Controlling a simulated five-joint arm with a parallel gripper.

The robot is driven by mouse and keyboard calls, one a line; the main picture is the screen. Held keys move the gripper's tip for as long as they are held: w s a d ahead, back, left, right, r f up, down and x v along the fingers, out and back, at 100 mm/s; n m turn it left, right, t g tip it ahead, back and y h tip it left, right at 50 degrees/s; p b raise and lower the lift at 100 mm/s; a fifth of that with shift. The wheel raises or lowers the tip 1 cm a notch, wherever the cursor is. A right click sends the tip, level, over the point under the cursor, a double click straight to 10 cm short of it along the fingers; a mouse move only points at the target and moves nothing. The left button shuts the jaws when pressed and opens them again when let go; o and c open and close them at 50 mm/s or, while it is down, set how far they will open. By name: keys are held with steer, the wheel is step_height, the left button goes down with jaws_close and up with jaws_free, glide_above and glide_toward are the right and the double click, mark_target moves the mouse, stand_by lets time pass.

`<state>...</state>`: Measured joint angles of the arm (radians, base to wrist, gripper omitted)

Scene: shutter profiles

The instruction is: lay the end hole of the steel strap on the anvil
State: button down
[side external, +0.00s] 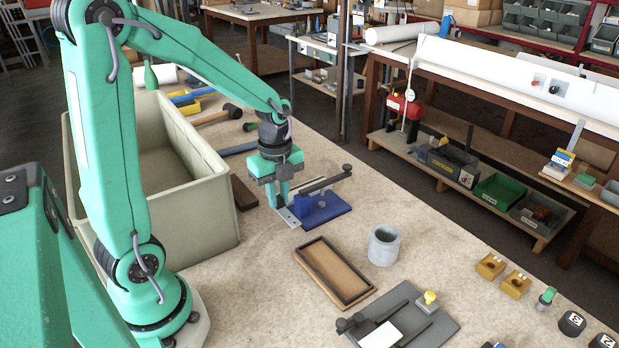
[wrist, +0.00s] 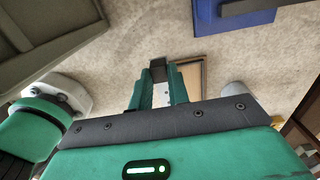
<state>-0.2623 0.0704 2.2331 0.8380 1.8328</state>
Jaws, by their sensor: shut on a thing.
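The steel strap (side external: 289,217) is a thin pale plate with small dark holes, low beside the blue lever press (side external: 325,210). My gripper (side external: 279,199) points down and is shut on the strap, just left of the press. In the wrist view my gripper's fingers (wrist: 158,95) stand on both sides of a pale piece of the strap (wrist: 161,97). The press's blue base (wrist: 236,20) shows at the top of that view. I cannot make out the anvil apart from the press, nor whether the strap's end hole lies on it.
A big beige bin (side external: 205,225) stands left of my gripper. A wooden tray (side external: 335,272), a grey cup (side external: 383,247) and a dark grey fixture plate (side external: 430,325) lie nearer the front. A hammer (side external: 215,116) and other tools lie behind.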

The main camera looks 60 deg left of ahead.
steer(key=shift+w+a, duration=0.1)
stand_by(0.5)
steer(key=w+a, duration=1.5)
steer(key=a, duration=0.4)
steer(key=shift+w+a, duration=0.2)
steer(key=shift+f, duration=3.95)
steer(key=shift+d, duration=4.2)
steer(key=shift+f, duration=0.35)
